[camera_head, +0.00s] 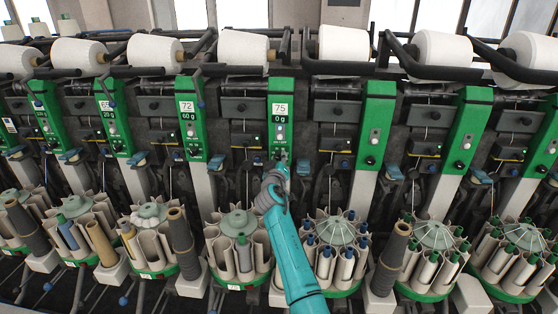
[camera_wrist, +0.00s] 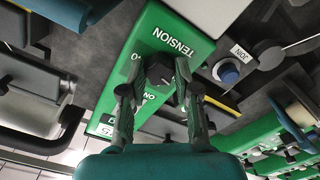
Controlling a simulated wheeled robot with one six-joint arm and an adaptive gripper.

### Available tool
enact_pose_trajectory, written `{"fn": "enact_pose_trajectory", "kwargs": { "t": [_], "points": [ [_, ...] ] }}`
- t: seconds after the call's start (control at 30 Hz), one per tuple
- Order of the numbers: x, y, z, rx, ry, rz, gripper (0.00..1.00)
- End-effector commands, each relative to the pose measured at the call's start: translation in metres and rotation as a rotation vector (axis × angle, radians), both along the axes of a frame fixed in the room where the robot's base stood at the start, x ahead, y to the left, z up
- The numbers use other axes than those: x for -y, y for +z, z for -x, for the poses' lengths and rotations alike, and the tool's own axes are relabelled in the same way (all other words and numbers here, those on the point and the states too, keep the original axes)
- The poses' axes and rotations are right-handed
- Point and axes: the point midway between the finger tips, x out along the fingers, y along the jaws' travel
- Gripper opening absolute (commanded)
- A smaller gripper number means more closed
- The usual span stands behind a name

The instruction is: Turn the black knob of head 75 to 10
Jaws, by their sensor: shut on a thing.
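Head 75 is the green panel (camera_head: 282,86) near the centre of the head view, with a white label (camera_head: 280,111) reading 75 and 0 g. My gripper (camera_head: 278,163) is at the lower end of this panel and hides the knob there. In the wrist view the black knob (camera_wrist: 159,68) sits on the green panel, below the upside-down word TENSION (camera_wrist: 174,41). My gripper (camera_wrist: 159,75) is shut on the knob, one finger on each side. The scale around the knob is mostly covered, and I cannot read its setting.
A blue round button (camera_wrist: 228,72) is right of the fingers in the wrist view. Neighbouring head 72 (camera_head: 190,112) stands left, with more green heads right. White yarn cones (camera_head: 243,52) line the top. Round bobbin magazines (camera_head: 238,235) stand below, on both sides of my arm.

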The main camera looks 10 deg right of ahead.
Motion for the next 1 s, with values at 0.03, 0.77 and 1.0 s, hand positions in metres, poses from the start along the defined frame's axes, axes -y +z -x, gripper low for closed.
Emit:
{"fn": "enact_pose_trajectory", "kwargs": {
  "t": [0.03,0.77,1.0],
  "points": [
    [-0.001,0.0,0.0,0.0,0.001,0.001,0.38],
    [-0.011,-0.001,0.033,0.001,0.001,-0.001,0.56],
    [-0.025,-0.001,0.074,0.0,0.001,0.0,0.56]
  ]
}}
